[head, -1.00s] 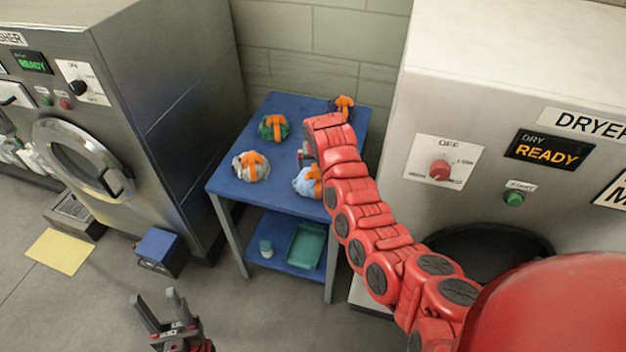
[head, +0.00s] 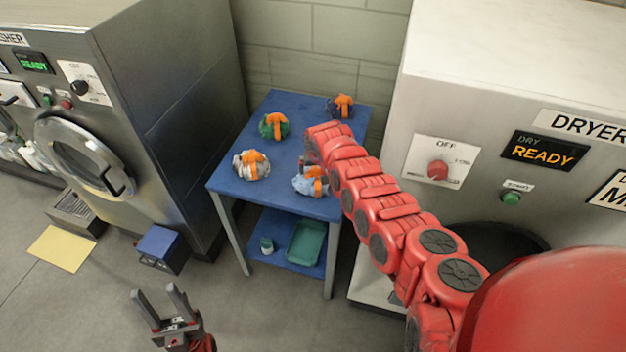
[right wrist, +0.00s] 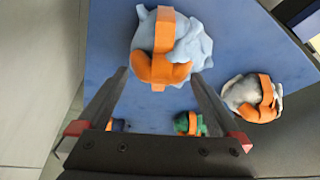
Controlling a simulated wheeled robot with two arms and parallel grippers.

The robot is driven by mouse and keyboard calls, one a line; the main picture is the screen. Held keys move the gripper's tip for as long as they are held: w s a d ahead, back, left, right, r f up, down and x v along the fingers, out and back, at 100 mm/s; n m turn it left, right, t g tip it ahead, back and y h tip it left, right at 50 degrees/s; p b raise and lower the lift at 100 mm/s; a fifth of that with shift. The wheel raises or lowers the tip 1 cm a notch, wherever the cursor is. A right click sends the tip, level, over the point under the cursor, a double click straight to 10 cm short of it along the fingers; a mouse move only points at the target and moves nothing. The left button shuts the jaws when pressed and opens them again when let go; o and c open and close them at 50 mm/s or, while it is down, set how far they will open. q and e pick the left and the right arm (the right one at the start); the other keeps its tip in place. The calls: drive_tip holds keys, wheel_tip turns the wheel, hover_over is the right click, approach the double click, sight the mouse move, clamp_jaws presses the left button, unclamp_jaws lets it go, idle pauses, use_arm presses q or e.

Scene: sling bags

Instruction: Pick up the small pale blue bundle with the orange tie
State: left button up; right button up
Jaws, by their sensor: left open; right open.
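The small pale blue bundle (head: 308,183) with an orange tie lies on the front right part of the blue table (head: 232,186). In the right wrist view the bundle (right wrist: 190,45) is at the top centre, just beyond and between the spread fingers. My right gripper (right wrist: 160,100) is open and empty. In the head view its jaws are mostly hidden by my red right arm, above the table behind the bundle. My left gripper (head: 160,297) is open and empty, low over the floor in front of the table.
A grey-white bundle (head: 243,165), a green bundle (head: 270,128) and a dark bundle (head: 335,108), all with orange ties, lie on the same table. A washer (head: 180,110) stands left and a dryer (head: 480,65) right. The lower shelf holds a green tray (head: 306,243).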

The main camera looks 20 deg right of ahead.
clamp_jaws()
idle(0.3)
drive_tip(key=shift+r, duration=0.15)
idle(0.3)
